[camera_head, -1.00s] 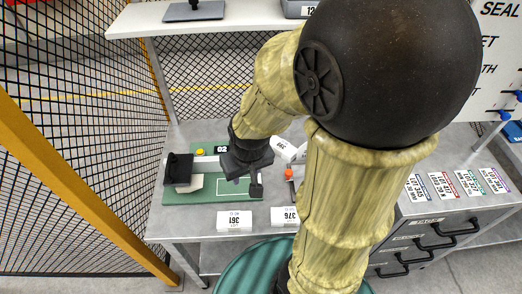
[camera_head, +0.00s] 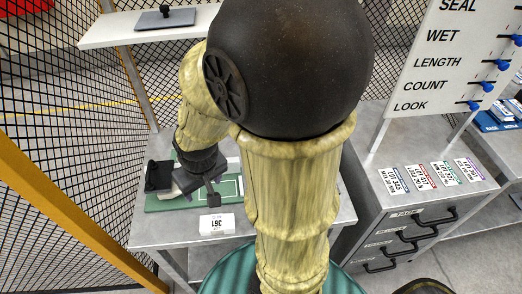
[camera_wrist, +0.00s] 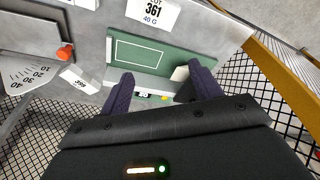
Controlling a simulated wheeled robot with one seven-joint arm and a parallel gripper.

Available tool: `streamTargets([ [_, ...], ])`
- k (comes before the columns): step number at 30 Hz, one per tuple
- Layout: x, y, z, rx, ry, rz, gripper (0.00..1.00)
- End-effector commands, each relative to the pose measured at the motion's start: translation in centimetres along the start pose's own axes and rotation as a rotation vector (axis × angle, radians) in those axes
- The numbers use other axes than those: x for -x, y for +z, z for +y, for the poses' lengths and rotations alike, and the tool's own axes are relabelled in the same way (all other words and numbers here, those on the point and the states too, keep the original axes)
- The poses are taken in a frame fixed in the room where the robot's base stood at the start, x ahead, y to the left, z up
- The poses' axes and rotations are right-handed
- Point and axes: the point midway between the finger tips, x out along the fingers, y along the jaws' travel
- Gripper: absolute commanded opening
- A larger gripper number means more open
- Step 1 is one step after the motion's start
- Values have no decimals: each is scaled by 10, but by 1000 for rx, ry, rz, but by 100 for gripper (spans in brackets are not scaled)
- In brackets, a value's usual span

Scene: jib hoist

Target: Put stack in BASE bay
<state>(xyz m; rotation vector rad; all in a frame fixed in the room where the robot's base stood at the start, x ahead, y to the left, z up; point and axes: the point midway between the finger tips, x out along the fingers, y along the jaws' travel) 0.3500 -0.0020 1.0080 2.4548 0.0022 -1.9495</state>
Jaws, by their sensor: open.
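My gripper (camera_head: 211,190) is low over the green board (camera_head: 232,188) on the grey bench. In the wrist view my gripper (camera_wrist: 161,72) has its two dark fingers apart, with nothing seen held between them. The green board (camera_wrist: 150,52) lies beyond the fingertips and bears a white outlined rectangle. A black block (camera_head: 157,176) stands at the board's left end. A pale grey piece beside a black block (camera_wrist: 185,92) shows by the right finger; I cannot tell whether it touches.
A white block marked 361 (camera_head: 216,223) lies at the bench's front edge. An orange knob (camera_wrist: 66,51) and a dial scale (camera_wrist: 24,76) are beside the board. A drawer cabinet (camera_head: 420,225) stands right, a mesh fence with yellow post (camera_head: 70,215) left, and a shelf (camera_head: 120,30) above.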

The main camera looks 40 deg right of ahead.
Motion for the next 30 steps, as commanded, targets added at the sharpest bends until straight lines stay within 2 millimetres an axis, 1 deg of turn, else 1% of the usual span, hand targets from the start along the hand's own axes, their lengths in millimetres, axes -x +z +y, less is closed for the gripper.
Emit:
streamTargets([
  [2,-3,-9,8,6,7,-9,73],
  [5,-9,-29,25,33,21,-34,73],
  [8,-18,-53,54,69,32,-69,73],
  [11,-29,-77,90,110,36,-110,73],
  [12,-34,-85,106,124,35,-125,73],
  [14,-41,-95,132,147,30,-148,73],
  [15,-45,-100,150,158,26,-160,73],
  [17,-52,-106,178,176,17,-179,73],
  [18,-57,-109,197,186,10,-190,73],
  [21,-66,-111,242,206,-8,-210,73],
  [24,-71,-109,274,220,-22,-221,73],
  [27,-73,-107,289,227,-31,-225,73],
  [30,-73,-107,292,231,-32,-227,73],
])
